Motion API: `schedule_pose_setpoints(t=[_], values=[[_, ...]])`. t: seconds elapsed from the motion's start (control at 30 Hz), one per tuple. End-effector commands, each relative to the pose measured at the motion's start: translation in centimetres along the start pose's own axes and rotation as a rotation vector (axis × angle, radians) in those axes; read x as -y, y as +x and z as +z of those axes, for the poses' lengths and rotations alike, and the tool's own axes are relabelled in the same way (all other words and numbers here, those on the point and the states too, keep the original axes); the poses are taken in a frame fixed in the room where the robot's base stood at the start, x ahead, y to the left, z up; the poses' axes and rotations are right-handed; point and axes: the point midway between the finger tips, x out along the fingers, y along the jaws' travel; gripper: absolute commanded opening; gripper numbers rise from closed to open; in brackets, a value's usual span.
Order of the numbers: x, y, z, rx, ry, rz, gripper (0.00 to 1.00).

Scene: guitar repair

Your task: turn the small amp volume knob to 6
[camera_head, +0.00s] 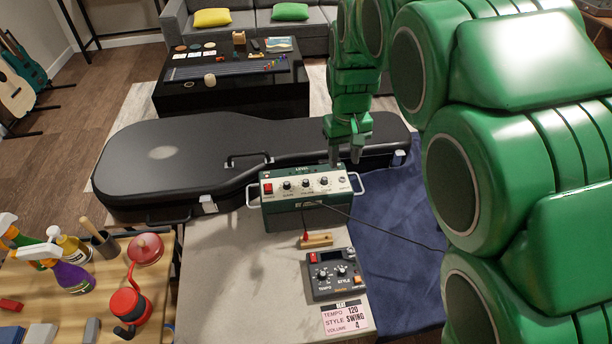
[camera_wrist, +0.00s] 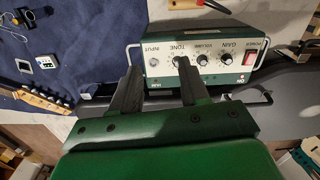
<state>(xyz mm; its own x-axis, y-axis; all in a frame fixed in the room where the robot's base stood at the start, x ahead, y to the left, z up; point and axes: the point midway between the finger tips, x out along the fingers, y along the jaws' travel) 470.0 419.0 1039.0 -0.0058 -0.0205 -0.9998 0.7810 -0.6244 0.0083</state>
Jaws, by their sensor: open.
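The small amp (camera_head: 305,215) is a green box with a pale control panel and white side handles. It stands on the grey bench, and its panel also shows upside down in the wrist view (camera_wrist: 190,87). The volume knob (camera_head: 306,183) is the middle of three dark knobs; in the wrist view it (camera_wrist: 202,59) lies just right of the right finger's tip. Its setting is too small to read. My gripper (camera_head: 347,160) is open and empty, behind the amp's right end. In the wrist view its fingertips (camera_wrist: 158,68) straddle the area around the tone knob (camera_wrist: 176,61).
A black guitar case (camera_head: 190,160) lies behind the amp. In front are a small wooden piece (camera_head: 316,241), a drum machine (camera_head: 335,277) and a card (camera_head: 346,317) reading volume 4. A cable (camera_head: 390,232) runs right over a blue cloth (camera_head: 395,285). Spray bottles stand left.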

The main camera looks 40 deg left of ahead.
Motion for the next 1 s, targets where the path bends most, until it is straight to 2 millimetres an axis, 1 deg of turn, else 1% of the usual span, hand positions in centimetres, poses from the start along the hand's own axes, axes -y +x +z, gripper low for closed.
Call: schedule_pose_setpoints(t=[0.03,0.13,0.2,0.33,0.4,0.53,0.67,0.87,1.0], values=[[1.5,0.8,-1.2,0.0,-0.031,-0.001,0.45],[3.9,1.6,-3.3,-0.011,-0.08,-0.002,0.45],[5.3,2.3,-4.2,-0.012,-0.108,-0.003,0.45],[7.0,3.0,-5.3,-0.017,-0.142,-0.006,0.45],[7.4,3.1,-5.6,-0.02,-0.15,-0.006,0.45],[7.6,3.4,-5.8,-0.02,-0.154,-0.007,0.45],[7.6,4.3,-5.7,-0.017,-0.153,-0.007,0.45],[7.6,6.8,-5.8,-0.018,-0.153,-0.007,0.45],[7.7,8.9,-5.8,-0.016,-0.153,-0.007,0.45]])
